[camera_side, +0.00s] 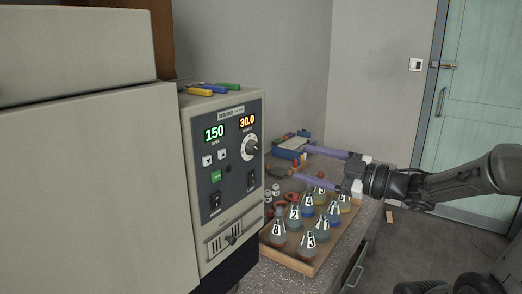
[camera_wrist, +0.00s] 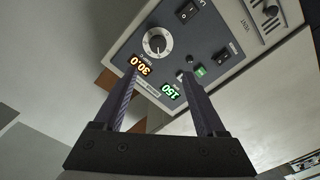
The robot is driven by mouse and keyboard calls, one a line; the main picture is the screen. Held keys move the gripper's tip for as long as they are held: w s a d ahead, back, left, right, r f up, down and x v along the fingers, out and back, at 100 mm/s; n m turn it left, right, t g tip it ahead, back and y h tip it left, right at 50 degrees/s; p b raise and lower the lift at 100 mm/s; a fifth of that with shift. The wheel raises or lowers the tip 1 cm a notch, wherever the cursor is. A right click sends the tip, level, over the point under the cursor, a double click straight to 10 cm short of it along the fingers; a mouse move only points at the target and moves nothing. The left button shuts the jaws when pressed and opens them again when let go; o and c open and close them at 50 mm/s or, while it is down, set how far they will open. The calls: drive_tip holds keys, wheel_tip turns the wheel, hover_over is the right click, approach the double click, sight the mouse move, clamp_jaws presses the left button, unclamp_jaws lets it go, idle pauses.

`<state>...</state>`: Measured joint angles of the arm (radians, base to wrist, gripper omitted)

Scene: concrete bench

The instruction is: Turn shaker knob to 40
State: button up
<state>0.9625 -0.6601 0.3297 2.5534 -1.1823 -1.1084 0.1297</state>
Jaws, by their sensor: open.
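The shaker's dark control panel faces right in the side view, with its round light knob (camera_side: 249,147) below an orange display (camera_side: 247,121) reading 30.0. A green display (camera_side: 214,133) reads 150. In the wrist view the knob (camera_wrist: 157,41) lies beyond the fingertips, its panel turned around in the picture; its exact pointer setting is too small to tell. My gripper (camera_side: 298,162) is open and empty, its two long fingers pointing left at the panel, apart from it. In the wrist view my gripper (camera_wrist: 160,75) has the orange display between its fingertips and the knob above.
A wooden tray (camera_side: 318,264) of numbered flasks stands on the bench below my fingers. Small jars (camera_side: 270,193) sit beside it. A blue box (camera_side: 290,147) stands behind. Colored pens (camera_side: 210,90) lie on the shaker. Buttons and switches (camera_side: 214,203) surround the knob.

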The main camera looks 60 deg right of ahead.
sight(257, 148)
drive_tip(key=w, duration=1.3)
drive_tip(key=shift+w+d, duration=0.15)
drive_tip(key=shift+w, duration=0.25)
clamp_jaws()
